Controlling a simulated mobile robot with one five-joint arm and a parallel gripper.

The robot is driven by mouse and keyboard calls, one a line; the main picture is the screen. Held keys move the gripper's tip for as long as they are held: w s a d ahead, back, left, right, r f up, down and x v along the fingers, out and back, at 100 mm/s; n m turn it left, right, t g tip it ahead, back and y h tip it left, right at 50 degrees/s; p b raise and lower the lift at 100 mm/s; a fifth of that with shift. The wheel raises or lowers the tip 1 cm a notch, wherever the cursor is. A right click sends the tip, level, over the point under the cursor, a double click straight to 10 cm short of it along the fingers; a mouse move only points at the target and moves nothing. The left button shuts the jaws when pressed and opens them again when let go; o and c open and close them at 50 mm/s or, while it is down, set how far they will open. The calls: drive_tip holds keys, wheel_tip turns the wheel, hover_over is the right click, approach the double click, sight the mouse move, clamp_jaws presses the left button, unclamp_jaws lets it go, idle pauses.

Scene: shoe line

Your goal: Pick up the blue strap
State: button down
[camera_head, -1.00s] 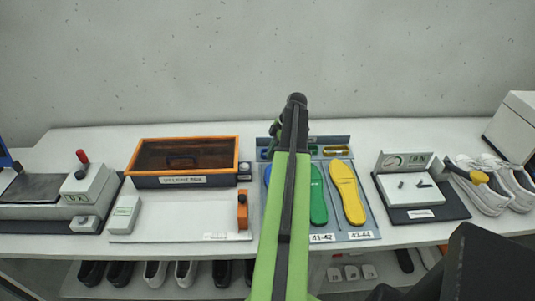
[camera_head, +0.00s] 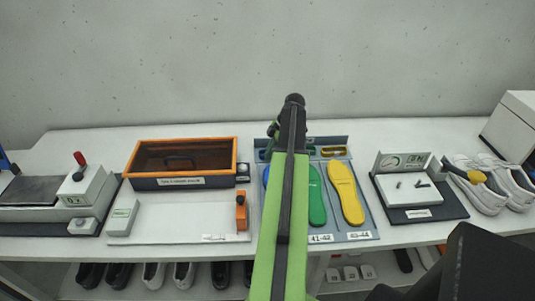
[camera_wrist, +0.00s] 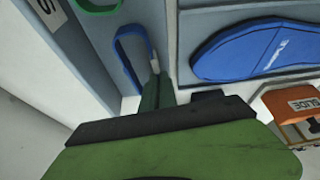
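The blue strap (camera_wrist: 122,58) is a loop at the upper left of the wrist view, in a grey bay of the insole rack. My gripper (camera_wrist: 154,72) has its green fingers down in that bay. A fingertip touches or overlaps the strap's right side. The two fingers look nearly in line from here, so I cannot tell whether they are closed on the strap. In the head view my gripper (camera_head: 274,130) is over the back of the rack, and my arm hides most of the strap's bay.
A blue insole (camera_wrist: 255,48) lies beside the strap's bay. A green strap (camera_wrist: 98,4) is in the neighbouring bay. An orange block (camera_wrist: 292,102) is at the right of the wrist view. An orange-framed box (camera_head: 182,182) stands left of the rack, a grey device (camera_head: 418,212) right.

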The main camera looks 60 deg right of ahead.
drive_tip(key=shift+r+p, duration=0.6)
drive_tip(key=r+p, duration=0.4)
drive_tip(key=shift+s+d+r, duration=0.1)
drive_tip(key=shift+s+d, duration=0.05)
drive_tip(key=shift+s, duration=0.1)
drive_tip(key=s+d+r+p, duration=0.5)
drive_tip(key=s+p, duration=0.1)
drive_tip(key=s, duration=0.3)
drive_tip(key=shift+s+d+r, duration=0.15)
drive_tip(key=shift+s+r, duration=0.25)
